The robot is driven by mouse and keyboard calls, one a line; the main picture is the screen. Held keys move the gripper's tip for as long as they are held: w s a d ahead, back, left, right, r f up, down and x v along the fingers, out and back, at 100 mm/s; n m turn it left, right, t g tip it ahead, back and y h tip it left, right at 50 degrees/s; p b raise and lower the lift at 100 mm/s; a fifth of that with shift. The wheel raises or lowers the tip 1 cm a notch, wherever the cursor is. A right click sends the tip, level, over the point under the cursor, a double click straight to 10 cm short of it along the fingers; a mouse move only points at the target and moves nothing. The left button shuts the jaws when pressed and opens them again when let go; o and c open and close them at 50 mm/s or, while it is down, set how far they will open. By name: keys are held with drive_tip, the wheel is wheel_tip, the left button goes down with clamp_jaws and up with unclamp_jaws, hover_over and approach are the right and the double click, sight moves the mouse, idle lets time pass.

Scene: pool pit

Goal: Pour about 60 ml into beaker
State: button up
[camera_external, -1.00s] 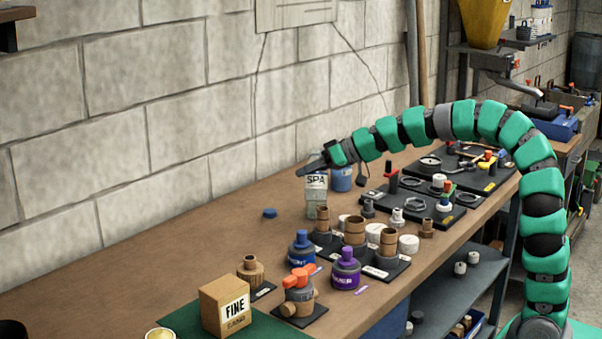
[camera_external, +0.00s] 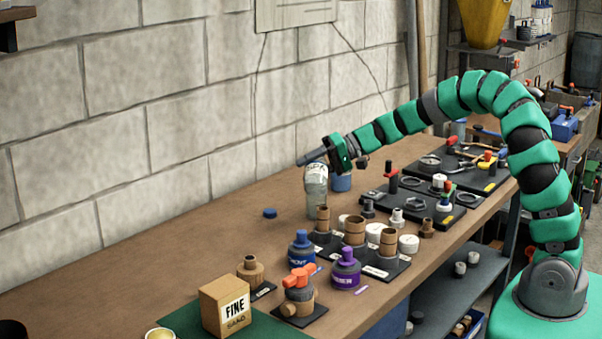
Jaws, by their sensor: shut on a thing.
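A pale bottle with a dark-lettered label (camera_external: 316,172) stands out near the back of the bench, left of a blue container. My gripper (camera_external: 312,158) is at its top, shut on it, with a dark finger pointing left. The label looks tilted and partly covered by the gripper. A pale grey-green body (camera_external: 317,200) shows directly below the label. I cannot tell whether this is the bottle's lower part or a separate clear beaker. No pouring liquid or fill level can be made out.
The blue container (camera_external: 342,182) is close behind the bottle. Fittings on dark trays (camera_external: 385,268) stand in front and to the right. A blue cap (camera_external: 270,213) lies to the left. A box marked FINE (camera_external: 225,307) is at the front. The bench's left part is clear.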

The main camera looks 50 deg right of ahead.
sight(311, 180)
drive_tip(key=shift+f+m+y+p, duration=0.3)
drive_tip(key=shift+m+p, duration=0.2)
drive_tip(key=shift+p, duration=0.65)
drive_tip(key=shift+w+d+f, duration=0.15)
drive_tip(key=shift+f, duration=0.1)
drive_tip(key=shift+d+f+m+y, duration=0.1)
drive_tip(key=shift+f+m+y, duration=0.05)
drive_tip(key=shift+m+y, duration=0.3)
drive_tip(key=shift+w+f+m+g+y+b, duration=0.1)
drive_tip(key=shift+f+m+g+y+b, duration=0.3)
drive_tip(key=shift+f, duration=0.35)
drive_tip(key=shift+s+a+f, duration=0.2)
drive_tip(key=shift+s+a, duration=0.25)
drive_tip(key=shift+m, duration=0.25)
drive_tip(key=shift+f+m+y, duration=0.35)
drive_tip(key=shift+m, duration=0.05)
idle(1.7)
